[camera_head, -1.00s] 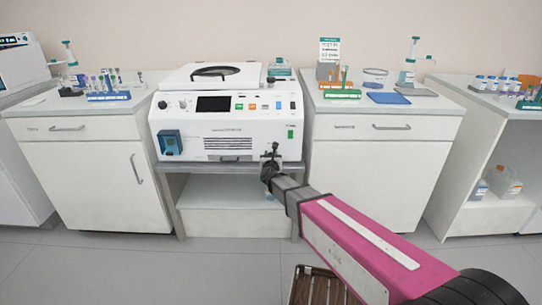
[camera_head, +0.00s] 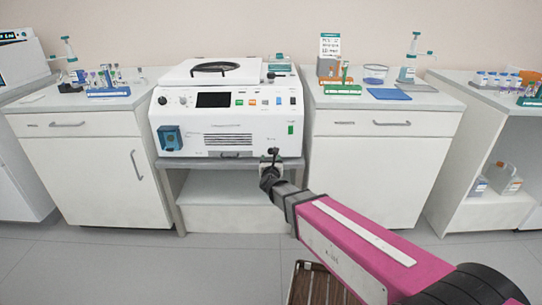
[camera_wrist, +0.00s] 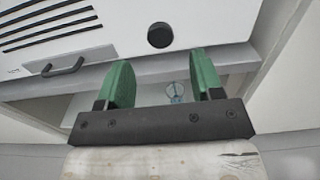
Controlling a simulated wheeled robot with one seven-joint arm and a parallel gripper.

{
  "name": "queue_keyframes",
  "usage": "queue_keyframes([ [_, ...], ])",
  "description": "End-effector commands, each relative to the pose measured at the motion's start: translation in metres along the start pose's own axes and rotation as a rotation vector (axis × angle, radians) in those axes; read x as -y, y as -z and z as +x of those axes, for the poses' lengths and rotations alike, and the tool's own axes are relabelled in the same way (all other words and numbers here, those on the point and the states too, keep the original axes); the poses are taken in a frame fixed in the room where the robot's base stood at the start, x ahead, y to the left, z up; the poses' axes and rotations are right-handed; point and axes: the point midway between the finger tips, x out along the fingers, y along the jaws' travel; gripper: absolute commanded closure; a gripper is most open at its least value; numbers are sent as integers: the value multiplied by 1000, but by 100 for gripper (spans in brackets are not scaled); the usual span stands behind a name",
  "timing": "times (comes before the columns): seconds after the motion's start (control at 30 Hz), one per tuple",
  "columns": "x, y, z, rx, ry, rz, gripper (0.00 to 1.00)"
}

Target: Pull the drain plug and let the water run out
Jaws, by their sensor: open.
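The white bench machine (camera_head: 228,120) stands on a grey stand in the middle of the head view. In the wrist view, a round black plug (camera_wrist: 160,36) sits low on its white front, right of a dark handle (camera_wrist: 63,68). My gripper (camera_wrist: 160,75) is open, its two green fingers spread and empty. The plug lies ahead of the fingertips, roughly between them in the picture and apart from them. In the head view my gripper (camera_head: 271,164) is at the machine's lower right front and hides part of that area. No running water shows.
The stand's grey top edge (camera_head: 215,163) runs under the machine. White cabinets (camera_head: 380,175) stand on both sides.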

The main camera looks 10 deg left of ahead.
Motion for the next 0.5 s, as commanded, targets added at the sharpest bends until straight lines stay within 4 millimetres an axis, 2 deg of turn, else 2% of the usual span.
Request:
queue_keyframes([
  [0.03, 1, -1, -14, -1, -1, 0, 40],
  [0.2, 0, -1, -34, 0, 0, 1, 40],
  [0.5, 0, 0, -36, 0, 0, 1, 40],
])
